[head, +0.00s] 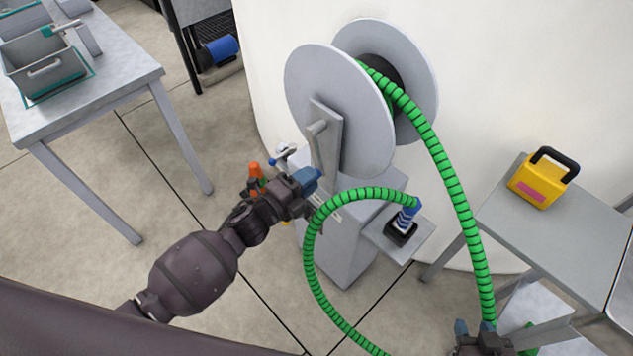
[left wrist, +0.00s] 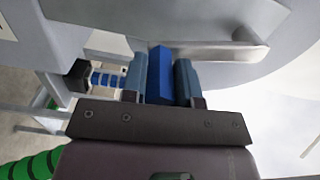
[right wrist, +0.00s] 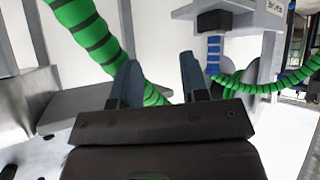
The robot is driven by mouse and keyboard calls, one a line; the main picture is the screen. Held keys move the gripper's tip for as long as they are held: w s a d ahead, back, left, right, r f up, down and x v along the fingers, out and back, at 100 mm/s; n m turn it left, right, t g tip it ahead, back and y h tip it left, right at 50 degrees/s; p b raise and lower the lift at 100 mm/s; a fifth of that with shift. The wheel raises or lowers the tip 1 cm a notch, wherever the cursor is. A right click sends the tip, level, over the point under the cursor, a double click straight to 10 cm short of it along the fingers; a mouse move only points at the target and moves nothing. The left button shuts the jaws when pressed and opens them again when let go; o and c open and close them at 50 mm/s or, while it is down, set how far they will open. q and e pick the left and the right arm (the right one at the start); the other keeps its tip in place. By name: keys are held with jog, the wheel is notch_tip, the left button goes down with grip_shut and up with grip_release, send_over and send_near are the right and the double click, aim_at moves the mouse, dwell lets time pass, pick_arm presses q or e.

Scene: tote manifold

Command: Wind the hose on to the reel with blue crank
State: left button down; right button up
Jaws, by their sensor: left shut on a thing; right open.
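The reel (head: 330,100) has two grey discs on a grey pedestal. Its grey crank arm (head: 327,150) is on the near disc, pointing down. My left gripper (head: 307,181) is at the arm's lower end, shut on the blue crank handle (left wrist: 160,76). The green hose (head: 447,170) comes off the hub, hangs down on the right, and loops back up to a blue end fitting (head: 408,214) standing in a black holder. My right gripper (head: 475,328) is open at the hanging hose, which passes by its fingers in the right wrist view (right wrist: 88,32); whether between them is unclear.
A yellow box (head: 540,184) with a black handle stands on a grey table at the right. A table (head: 120,75) with grey bins is at the far left. An orange part (head: 256,176) shows behind my left arm.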

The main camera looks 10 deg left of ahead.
pick_arm(q)
jog(key=w+a+r+m+b, duration=0.2)
jog(key=w+a+m, duration=0.4)
jog(key=a+m, duration=0.3)
jog(key=shift+w+r+m, duration=0.2)
jog(key=shift+r+m, duration=0.4)
jog(key=shift+m, duration=1.4)
jog(key=c, duration=0.9)
grip_release()
